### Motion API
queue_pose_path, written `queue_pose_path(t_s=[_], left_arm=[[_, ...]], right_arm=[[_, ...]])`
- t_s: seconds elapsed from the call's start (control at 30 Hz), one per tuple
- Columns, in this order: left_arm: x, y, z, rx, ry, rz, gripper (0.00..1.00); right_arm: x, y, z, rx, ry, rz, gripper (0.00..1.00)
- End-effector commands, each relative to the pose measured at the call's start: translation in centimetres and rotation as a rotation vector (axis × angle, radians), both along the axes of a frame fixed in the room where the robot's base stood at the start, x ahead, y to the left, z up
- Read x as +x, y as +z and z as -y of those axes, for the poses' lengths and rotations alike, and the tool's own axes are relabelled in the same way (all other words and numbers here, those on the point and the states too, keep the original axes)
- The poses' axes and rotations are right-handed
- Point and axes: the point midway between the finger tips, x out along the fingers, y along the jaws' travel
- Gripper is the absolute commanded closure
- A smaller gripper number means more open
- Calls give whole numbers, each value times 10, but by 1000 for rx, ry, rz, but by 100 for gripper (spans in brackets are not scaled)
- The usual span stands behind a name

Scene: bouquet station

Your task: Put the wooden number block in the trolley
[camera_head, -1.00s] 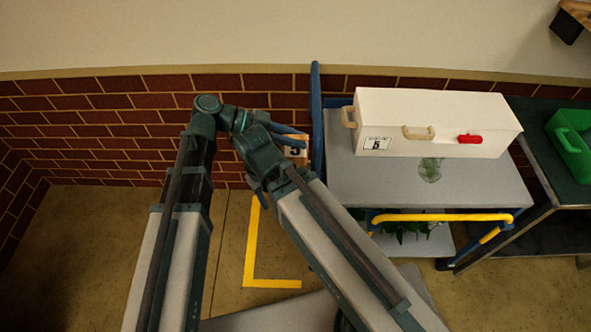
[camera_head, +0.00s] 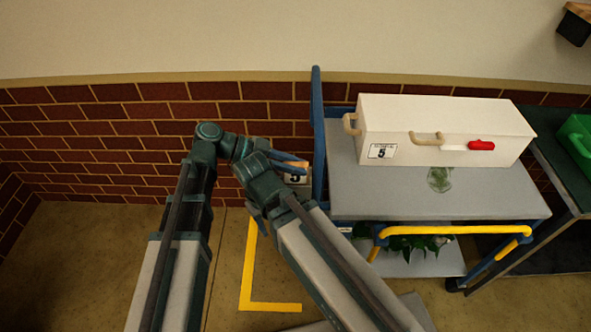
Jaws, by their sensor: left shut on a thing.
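The wooden number block (camera_head: 297,178) shows a dark 5 on a pale label and is partly hidden by the gripper. My left gripper (camera_head: 290,165) is shut on it, just left of the trolley's blue upright. The trolley (camera_head: 440,200) has a grey top shelf, a blue frame and a yellow front rail. A white box (camera_head: 445,125) with a red catch and a label with a 5 stands on its top shelf.
Leafy green stems (camera_head: 405,243) lie on the trolley's lower shelf. A dark table (camera_head: 560,165) with a green container (camera_head: 578,135) stands at the right. Yellow tape (camera_head: 250,265) marks the floor left of the trolley. The front of the top shelf is mostly clear.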

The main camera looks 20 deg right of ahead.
Motion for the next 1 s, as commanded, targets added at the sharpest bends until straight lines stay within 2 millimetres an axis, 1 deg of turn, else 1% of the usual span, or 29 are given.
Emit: queue_pose_path(t_s=[0.13, 0.27, 0.3, 0.37, 0.4, 0.47, 0.73, 0.83, 0.97, 1.0], left_arm=[[0, 2, 0, 0, 0, 0, 100], [0, -2, 0, 0, 0, 0, 100], [0, -3, 0, 0, 0, 0, 74], [0, -1, 0, 0, 0, 0, 63], [0, -1, 0, 0, 0, 0, 56], [0, -1, 0, 0, 0, 0, 46], [0, -1, 0, 0, 0, 0, 46], [0, 4, 0, 0, 0, 0, 46], [6, 13, -18, 0, 3, 0, 46], [8, 16, -25, 0, 4, 1, 46]], right_arm=[[0, 2, 0, 0, 0, 0, 50], [0, -2, 0, 0, 0, 0, 50], [0, -3, 0, 0, 0, 0, 50], [0, -1, 0, 0, 0, 0, 50], [0, -1, 0, 0, 0, 0, 50], [0, -1, 0, 0, 0, 0, 50], [0, -1, 0, 0, 0, 0, 50], [0, 4, 0, 0, 0, 0, 50], [0, 13, 0, 0, 0, 0, 50], [0, 16, 0, 0, 0, 0, 50]])
